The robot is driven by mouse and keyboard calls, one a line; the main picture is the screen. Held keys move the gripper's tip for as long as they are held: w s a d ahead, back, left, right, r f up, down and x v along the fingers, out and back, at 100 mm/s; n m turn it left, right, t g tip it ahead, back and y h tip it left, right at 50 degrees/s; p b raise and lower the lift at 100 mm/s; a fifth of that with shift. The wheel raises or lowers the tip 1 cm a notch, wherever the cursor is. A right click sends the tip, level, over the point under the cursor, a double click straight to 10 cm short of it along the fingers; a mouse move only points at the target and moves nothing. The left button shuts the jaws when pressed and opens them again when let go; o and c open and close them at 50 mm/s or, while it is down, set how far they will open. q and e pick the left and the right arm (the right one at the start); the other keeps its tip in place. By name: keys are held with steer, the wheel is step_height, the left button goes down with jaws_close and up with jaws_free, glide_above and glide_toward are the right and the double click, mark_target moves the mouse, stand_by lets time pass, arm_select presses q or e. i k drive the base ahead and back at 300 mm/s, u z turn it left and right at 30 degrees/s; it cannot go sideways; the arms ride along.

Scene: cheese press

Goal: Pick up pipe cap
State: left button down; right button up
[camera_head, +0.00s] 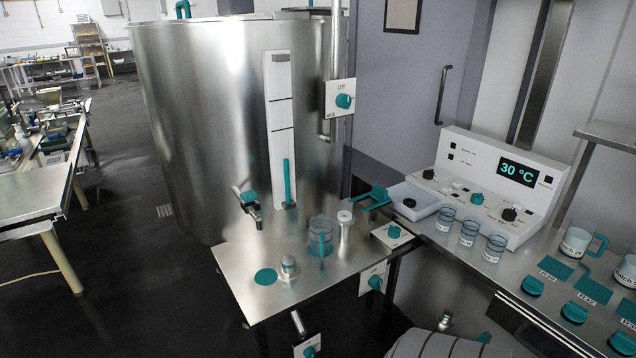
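No part is clearly marked as the pipe cap, and I cannot tell for sure which one it is. A short silver cylindrical piece (288,266) stands upright on the small steel table (246,300), right of a flat teal disc (265,276). A slim metal post with a wide pale top (345,218) stands farther back on the same table. A clear cup with teal inside (320,238) stands between them. Neither of my grippers is in view.
A large steel vat (200,120) with a spout and teal-handled tap (249,203) stands behind the table. To the right, a counter holds a control box (500,180) reading 30 °C, several labelled cups and teal lids. A grey ribbed shape (432,345) shows at the bottom edge.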

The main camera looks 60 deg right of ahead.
mark_target(288, 269)
steer(key=z, duration=0.8)
steer(key=i, duration=0.7)
steer(key=z, duration=0.75)
